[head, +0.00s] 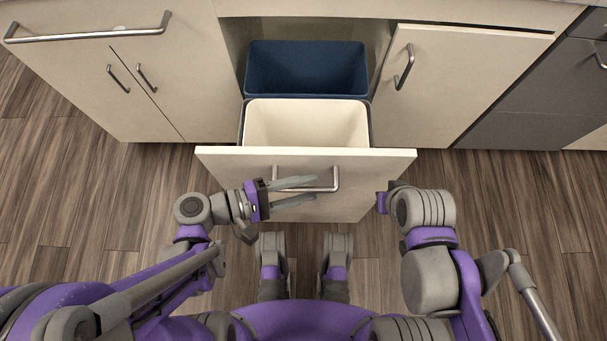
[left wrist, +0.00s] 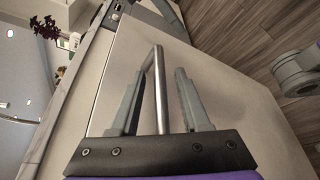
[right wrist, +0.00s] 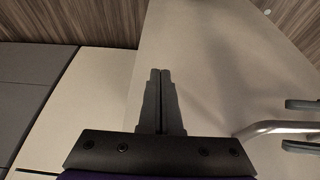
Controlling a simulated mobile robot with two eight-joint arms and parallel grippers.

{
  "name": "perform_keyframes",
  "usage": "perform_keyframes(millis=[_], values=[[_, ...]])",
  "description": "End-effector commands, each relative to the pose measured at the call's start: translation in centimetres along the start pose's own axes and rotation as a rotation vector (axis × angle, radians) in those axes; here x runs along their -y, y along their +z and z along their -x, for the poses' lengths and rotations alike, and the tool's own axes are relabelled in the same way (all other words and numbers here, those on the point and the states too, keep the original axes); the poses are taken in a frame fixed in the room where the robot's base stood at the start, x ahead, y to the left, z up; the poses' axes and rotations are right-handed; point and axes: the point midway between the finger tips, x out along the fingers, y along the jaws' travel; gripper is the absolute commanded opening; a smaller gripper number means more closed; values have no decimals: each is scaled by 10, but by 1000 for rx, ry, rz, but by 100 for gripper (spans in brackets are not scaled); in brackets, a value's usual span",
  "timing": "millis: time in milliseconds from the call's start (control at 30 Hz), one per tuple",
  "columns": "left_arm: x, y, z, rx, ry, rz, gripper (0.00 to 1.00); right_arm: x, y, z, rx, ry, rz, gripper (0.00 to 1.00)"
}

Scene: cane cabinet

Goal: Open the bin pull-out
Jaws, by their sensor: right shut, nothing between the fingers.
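The bin pull-out stands drawn out from the cabinet, its cream front panel (head: 225,163) facing me. A white bin (head: 305,125) sits behind the panel and a blue bin (head: 305,70) behind that. The pull-out's metal bar handle (head: 337,178) is on the panel's outer face. My left gripper (head: 316,188) is at the handle, fingers apart. In the left wrist view, the bar (left wrist: 158,85) lies between the open fingers, with gaps at the sides. My right gripper (right wrist: 160,75) is shut and empty near the panel's right side; its fingers are mostly hidden in the head view.
Cream cabinet doors with bar handles stand left (head: 105,90) and right (head: 435,85) of the opening. A dark grey unit (head: 560,85) is at the far right. The wooden floor (head: 520,220) is clear on both sides of me.

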Motion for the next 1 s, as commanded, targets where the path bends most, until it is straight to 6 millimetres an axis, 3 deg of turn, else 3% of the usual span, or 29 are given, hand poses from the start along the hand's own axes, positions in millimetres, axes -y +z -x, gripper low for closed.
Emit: perform_keyframes(millis=[567,1000], values=[[0,-1,6,-2,1,0,47,0,0,1,0,0,0,0],[-2,-2,70,-7,2,1,47,0,-3,13,-4,0,0,0]])
